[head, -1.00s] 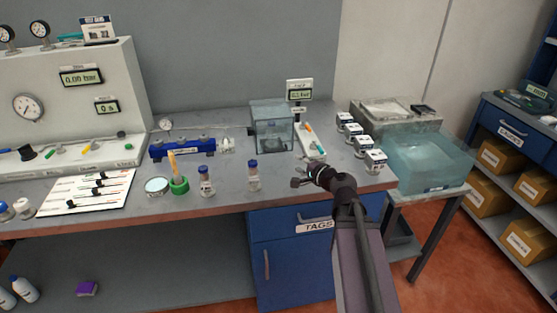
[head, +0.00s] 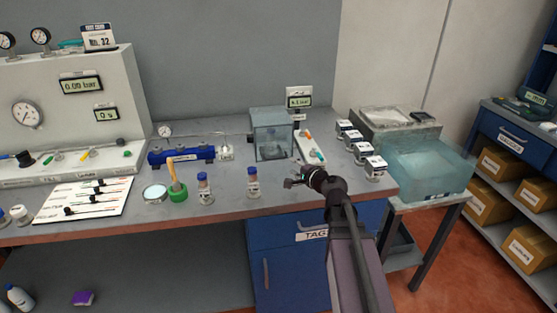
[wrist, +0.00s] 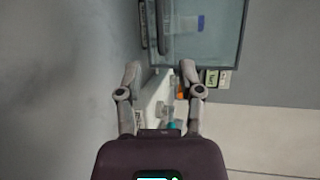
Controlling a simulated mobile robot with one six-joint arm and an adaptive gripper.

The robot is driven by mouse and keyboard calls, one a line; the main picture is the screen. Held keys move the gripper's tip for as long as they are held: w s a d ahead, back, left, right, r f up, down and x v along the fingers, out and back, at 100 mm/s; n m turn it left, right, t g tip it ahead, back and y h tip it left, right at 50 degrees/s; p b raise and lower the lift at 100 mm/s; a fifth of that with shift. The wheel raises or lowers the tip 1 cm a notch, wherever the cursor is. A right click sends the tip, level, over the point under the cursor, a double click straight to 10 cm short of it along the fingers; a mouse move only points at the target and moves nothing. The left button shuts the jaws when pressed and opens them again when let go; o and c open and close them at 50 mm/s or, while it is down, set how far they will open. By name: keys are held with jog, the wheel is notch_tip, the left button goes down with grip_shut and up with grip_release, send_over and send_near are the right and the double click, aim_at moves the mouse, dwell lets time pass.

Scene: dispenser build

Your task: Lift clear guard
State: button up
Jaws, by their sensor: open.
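The clear guard (head: 272,136) is a see-through box standing on the bench, left of the small display. Its panel also shows in the wrist view (wrist: 215,40), ahead of the fingers, with a blue shape behind it. My gripper (head: 293,177) is open and empty, in front of and to the right of the guard. In the wrist view its two fingers (wrist: 159,75) are spread apart, short of the guard. I cannot tell the exact gap between them and the guard.
A white tray with small coloured parts (head: 309,148) lies just right of the guard. Capped vials (head: 253,184) stand in front of it. A blue manifold (head: 181,155) is to the left. Several white boxes (head: 359,152) and a clear tub (head: 425,172) are at right.

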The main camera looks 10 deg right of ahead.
aim_at(279, 158)
jog(key=b+x, duration=0.1)
jog(key=x, duration=0.9)
jog(key=shift+b, duration=0.35)
grip_shut()
jog(key=shift+d, duration=0.3)
jog(key=shift+a, duration=0.2)
jog(key=shift+d+r, duration=0.1)
